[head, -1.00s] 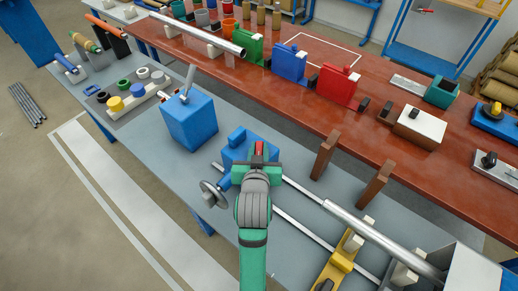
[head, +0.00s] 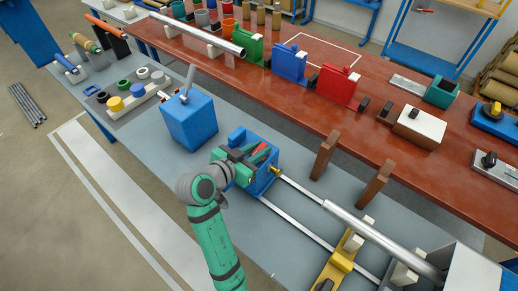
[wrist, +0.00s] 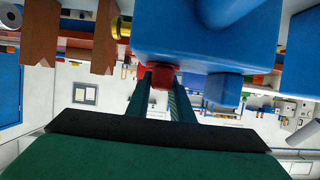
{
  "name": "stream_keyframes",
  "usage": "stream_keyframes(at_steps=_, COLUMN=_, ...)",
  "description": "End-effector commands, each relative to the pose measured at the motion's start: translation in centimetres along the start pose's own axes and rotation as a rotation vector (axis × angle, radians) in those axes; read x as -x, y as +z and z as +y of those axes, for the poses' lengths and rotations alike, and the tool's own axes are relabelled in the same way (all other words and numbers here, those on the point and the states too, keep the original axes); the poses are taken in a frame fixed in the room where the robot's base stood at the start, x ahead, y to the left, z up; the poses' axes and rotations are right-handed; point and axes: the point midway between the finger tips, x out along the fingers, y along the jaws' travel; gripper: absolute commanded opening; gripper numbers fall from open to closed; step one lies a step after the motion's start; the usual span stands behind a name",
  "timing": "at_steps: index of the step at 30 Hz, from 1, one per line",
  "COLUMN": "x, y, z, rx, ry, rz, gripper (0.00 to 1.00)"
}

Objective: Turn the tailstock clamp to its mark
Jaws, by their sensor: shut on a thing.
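The blue tailstock (head: 264,183) stands on two rails on the grey-blue bench, with a brass tip (head: 275,169) facing the long steel tube. The red tailstock clamp (head: 261,156) is on top of it, and its red end (wrist: 161,74) also shows in the wrist view below the blue body. My gripper (head: 254,156) reaches over the tailstock from the left, with its fingers (wrist: 162,88) shut around the red clamp. Part of the clamp is hidden between the fingers. The mark cannot be made out, and the handwheel is hidden behind my arm.
A blue box with a lever (head: 190,122) stands left of the tailstock. Two brown uprights (head: 325,155) stand to its right. A steel tube (head: 375,235) and a yellow rest (head: 338,262) lie toward the lower right. The red-brown table (head: 400,165) runs behind.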

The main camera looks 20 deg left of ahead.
Motion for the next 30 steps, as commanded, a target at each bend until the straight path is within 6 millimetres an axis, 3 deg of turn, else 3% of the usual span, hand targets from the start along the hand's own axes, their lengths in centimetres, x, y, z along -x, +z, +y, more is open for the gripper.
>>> stream_keyframes(at_steps=15, x=-0.10, y=0.22, z=0.12, rx=-0.005, ry=0.020, rz=-0.005, gripper=0.00)
stream_keyframes(at_steps=16, x=-0.10, y=0.22, z=0.12, rx=-0.005, ry=0.020, rz=-0.005, gripper=0.27)
stream_keyframes(at_steps=18, x=-0.10, y=0.19, z=0.11, rx=-0.005, ry=0.020, rz=-0.005, gripper=0.39)
stream_keyframes(at_steps=30, x=0.72, y=0.07, z=0.00, rx=-0.006, ry=0.016, rz=-0.002, gripper=0.39)
